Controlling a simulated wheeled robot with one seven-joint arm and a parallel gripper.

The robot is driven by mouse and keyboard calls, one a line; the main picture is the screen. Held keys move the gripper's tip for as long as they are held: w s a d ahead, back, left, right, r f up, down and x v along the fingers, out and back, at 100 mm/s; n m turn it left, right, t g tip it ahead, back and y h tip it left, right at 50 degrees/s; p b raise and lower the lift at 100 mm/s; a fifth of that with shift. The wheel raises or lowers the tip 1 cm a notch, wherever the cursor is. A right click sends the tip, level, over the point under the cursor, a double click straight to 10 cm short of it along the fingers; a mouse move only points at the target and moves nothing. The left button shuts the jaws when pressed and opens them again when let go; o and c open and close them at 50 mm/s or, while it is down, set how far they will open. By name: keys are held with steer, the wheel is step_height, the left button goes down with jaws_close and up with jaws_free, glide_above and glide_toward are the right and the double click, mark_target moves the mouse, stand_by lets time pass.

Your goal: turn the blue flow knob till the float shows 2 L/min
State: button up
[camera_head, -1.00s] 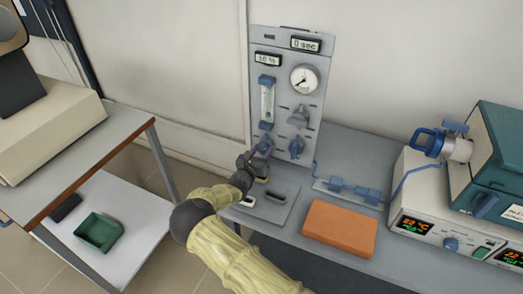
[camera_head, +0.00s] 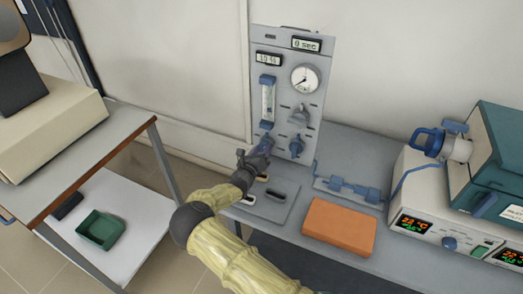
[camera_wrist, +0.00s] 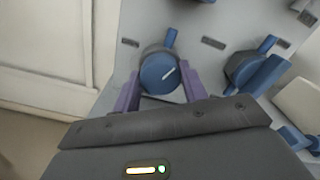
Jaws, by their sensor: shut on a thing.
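In the head view, my gripper (camera_head: 262,148) is at the panel's lower left and hides most of the knob. Above it stands the flow tube (camera_head: 268,99), clear with blue ends. The float and its scale are too small to read.
The grey panel (camera_head: 318,112) also carries a round gauge (camera_head: 304,79), small displays (camera_head: 306,44) and a blue valve (camera_head: 297,146) right of my gripper. An orange block (camera_head: 339,227) lies on the bench. A furnace (camera_head: 497,165) stands at the right.

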steer(key=o, duration=1)
steer(key=shift+w, duration=0.1)
steer(key=b+v, duration=0.1)
steer(key=v, duration=1.6)
steer(key=shift+s+a, duration=0.1)
steer(key=shift+s, duration=0.15)
